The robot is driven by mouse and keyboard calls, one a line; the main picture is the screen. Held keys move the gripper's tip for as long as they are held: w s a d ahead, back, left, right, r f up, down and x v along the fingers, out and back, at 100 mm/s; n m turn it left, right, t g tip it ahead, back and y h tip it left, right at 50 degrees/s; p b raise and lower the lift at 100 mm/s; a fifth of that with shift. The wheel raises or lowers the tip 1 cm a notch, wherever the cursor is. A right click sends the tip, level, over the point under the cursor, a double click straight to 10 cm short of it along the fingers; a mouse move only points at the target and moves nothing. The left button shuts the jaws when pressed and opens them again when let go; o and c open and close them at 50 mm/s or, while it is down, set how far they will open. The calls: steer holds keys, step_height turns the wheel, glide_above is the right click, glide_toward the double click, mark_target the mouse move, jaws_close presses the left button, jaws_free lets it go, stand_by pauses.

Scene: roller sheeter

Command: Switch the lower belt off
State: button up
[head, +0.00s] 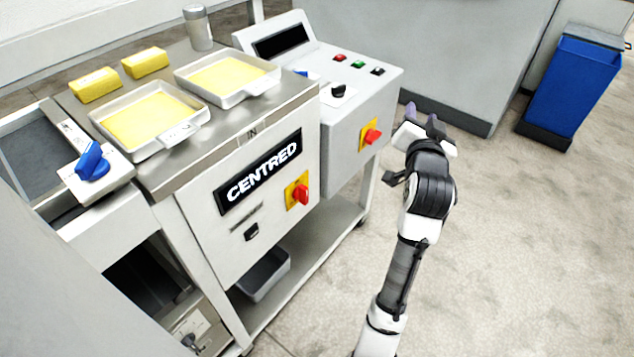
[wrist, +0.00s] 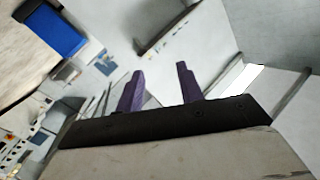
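A machine with a CENTRED sign (head: 258,172) fills the left and middle of the head view. A red rotary switch on a yellow plate (head: 298,194) sits on its front panel. A similar red-and-yellow switch (head: 371,136) is on the control box side. A large blue knob (head: 91,162) stands on the left rail. A small dark knob (head: 190,341) sits on a low unit at bottom left, partly cut off. No label shows which switch runs the lower belt. My gripper (head: 422,119) is right of the control box, apart from it. In the wrist view its purple fingers (wrist: 161,78) are apart and empty.
Two trays with yellow sheets (head: 152,117) and two yellow blocks (head: 95,86) lie on top beside a metal shaker (head: 198,28). A grey bin (head: 264,272) is on the lower shelf. A blue bin (head: 572,87) stands far right. Floor right of my arm is clear.

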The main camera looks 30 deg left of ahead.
step_height(320, 180, down, 8)
steer(key=d+m+g, duration=0.1)
steer(key=m+g, duration=0.2)
steer(key=m+g+y, duration=1.1)
steer(key=m+y, duration=0.1)
steer(key=m, duration=0.4)
glide_toward(307, 192)
steer(key=a, duration=0.2)
steer(key=w+a+p, duration=0.1)
steer(key=a, duration=0.2)
steer(key=a+p, duration=0.1)
steer(key=a, duration=0.2)
steer(key=shift+w+a+r, duration=0.15)
steer(key=shift+w+a, duration=0.1)
jaws_close()
